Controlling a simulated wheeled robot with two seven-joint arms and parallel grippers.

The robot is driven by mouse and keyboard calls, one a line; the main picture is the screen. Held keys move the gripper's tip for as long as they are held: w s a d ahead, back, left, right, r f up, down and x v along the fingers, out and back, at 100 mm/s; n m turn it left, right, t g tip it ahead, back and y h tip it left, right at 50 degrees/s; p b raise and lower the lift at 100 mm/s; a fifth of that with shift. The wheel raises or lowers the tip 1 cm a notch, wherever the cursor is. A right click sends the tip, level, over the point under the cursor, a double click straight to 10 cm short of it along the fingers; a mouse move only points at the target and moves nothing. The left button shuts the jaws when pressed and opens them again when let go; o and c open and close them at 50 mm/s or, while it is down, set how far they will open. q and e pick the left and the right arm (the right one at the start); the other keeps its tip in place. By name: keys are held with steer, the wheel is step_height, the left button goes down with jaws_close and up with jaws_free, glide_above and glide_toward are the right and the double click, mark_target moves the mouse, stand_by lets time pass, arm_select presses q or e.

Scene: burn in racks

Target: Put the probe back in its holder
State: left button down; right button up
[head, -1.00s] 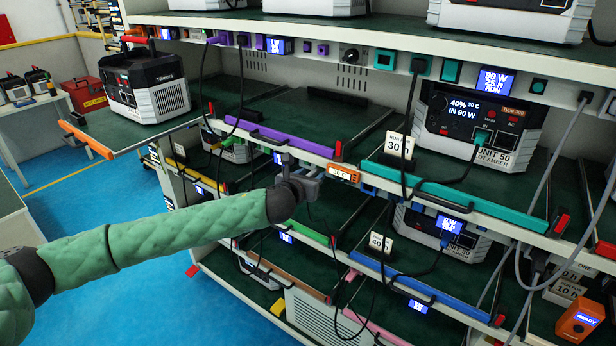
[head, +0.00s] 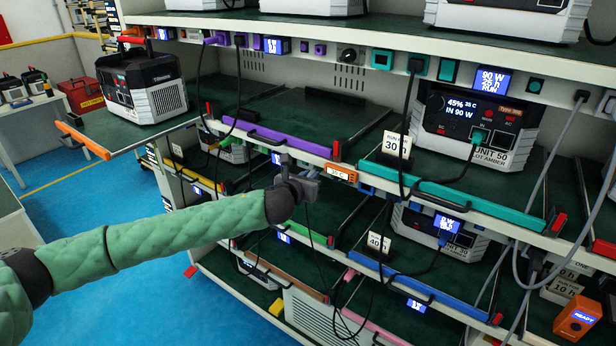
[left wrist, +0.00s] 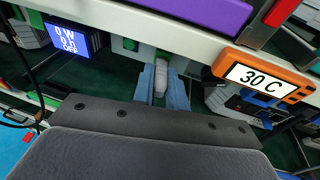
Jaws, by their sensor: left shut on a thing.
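My left gripper (head: 308,178) is in front of the middle rack, just under the purple-edged shelf front and left of the orange readout. In the left wrist view its two blue-grey fingers (left wrist: 164,88) are shut on a small pale grey, rounded piece, which looks like the probe (left wrist: 161,75). Most of the probe is hidden between the fingers, and I cannot tell whether it touches the rail behind. The orange readout (head: 341,172) shows 30 C in the left wrist view (left wrist: 262,79). I cannot make out the holder clearly. My right gripper is not in view.
A purple tray front (head: 290,139) lies above the gripper and a teal one (head: 480,206) to the right. Black cables hang across the rack front. A power unit (head: 470,125) stands at right, another (head: 145,85) on a pulled-out tray.

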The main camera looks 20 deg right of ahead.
arm_select(q)
steer(key=shift+a, duration=0.6)
steer(key=shift+a, duration=0.3)
steer(key=shift+s+d+p, duration=0.15)
steer(key=shift+s+p, duration=0.15)
stand_by(0.6)
steer(key=shift+s+a+p, duration=0.3)
steer(key=shift+s+a, duration=0.25)
steer(key=shift+a, duration=0.25)
